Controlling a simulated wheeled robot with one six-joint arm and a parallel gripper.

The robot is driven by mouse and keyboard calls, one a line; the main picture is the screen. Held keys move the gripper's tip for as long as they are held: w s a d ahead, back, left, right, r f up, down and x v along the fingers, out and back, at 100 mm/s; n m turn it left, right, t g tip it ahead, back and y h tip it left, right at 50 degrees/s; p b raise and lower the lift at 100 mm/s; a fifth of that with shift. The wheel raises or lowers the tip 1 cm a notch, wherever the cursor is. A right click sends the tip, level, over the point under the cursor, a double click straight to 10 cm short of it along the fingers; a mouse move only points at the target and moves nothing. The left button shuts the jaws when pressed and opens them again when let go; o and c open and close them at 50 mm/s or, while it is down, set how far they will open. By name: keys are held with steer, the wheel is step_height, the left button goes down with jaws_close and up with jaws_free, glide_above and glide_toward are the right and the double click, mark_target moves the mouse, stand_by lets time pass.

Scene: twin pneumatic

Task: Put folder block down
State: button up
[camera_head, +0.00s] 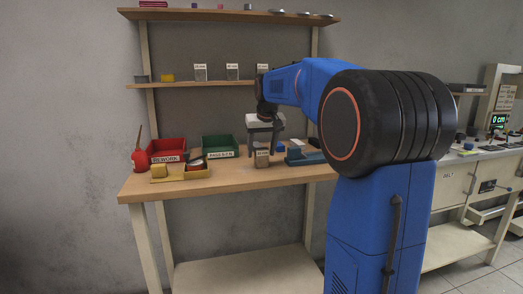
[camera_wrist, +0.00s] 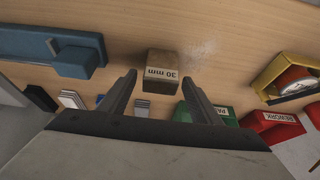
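A brown block labelled "30 mm" (camera_head: 262,160) stands upright on the wooden workbench (camera_head: 225,185), near its front edge. It also shows in the wrist view (camera_wrist: 161,65), in line with the gap between my fingers. My gripper (camera_head: 263,147) points down over it, and in the wrist view (camera_wrist: 158,80) its two fingers are spread apart. A gap shows between each finger and the block, and nothing is held. The block appears to rest on the bench. No thing labelled as a folder block can be made out.
A blue fixture (camera_head: 303,157) lies right of the block. A red REWORK bin (camera_head: 166,150), a green bin (camera_head: 220,147) and a yellow tray (camera_head: 181,174) stand to the left. A red bottle (camera_head: 139,158) is at the far left. Labelled blocks sit on the shelf (camera_head: 215,84) above.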

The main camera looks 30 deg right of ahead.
steer(key=v, duration=1.2)
steer(key=s+a+f+n, duration=0.1)
steer(key=s+a+f, duration=0.5)
steer(key=s+f, duration=0.4)
steer(key=s+a+f+n+y, duration=0.1)
steer(key=s+a+f, duration=0.4)
steer(key=s+f, duration=0.5)
steer(key=s+a+f+n, duration=0.1)
steer(key=s+a+f, duration=0.5)
steer(key=s+f, duration=0.4)
steer(key=s, duration=0.5)
steer(key=shift+a, duration=0.35)
